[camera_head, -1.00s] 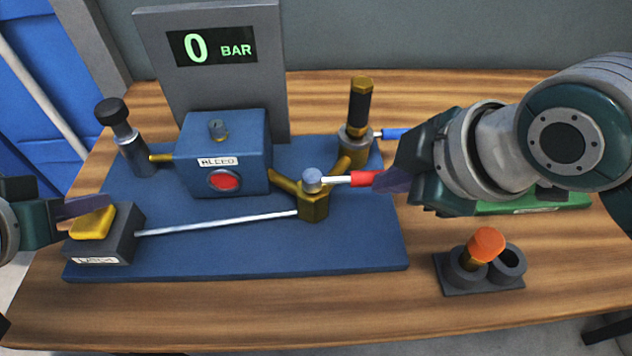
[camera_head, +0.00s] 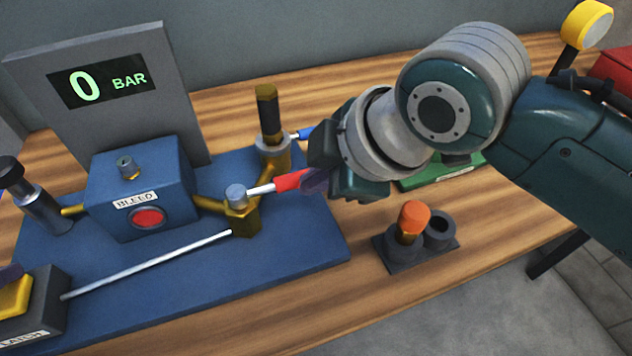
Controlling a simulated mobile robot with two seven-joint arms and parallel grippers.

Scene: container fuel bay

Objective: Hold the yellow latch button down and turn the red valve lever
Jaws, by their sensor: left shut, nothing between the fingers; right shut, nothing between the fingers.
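The red valve lever (camera_head: 287,184) has a pale shaft and sticks out to the right from the brass valve (camera_head: 243,217). My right gripper (camera_head: 316,180) is shut, its fingertips at the outer end of the red lever grip; I cannot tell whether they touch. The yellow latch button (camera_head: 14,298) sits on the dark grey LATCH box (camera_head: 40,312) at the lower left edge, partly cut off. Only the tip of my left gripper (camera_head: 10,273) shows, shut, just over the button; whether it presses on it I cannot tell. A pale rod (camera_head: 148,264) runs between the box and the valve.
A blue BLEED box (camera_head: 140,185) with a red button stands on the blue base plate (camera_head: 285,255). The gauge panel (camera_head: 110,100) behind reads 0 BAR. An orange-capped plug (camera_head: 412,220) sits in a dark double holder.

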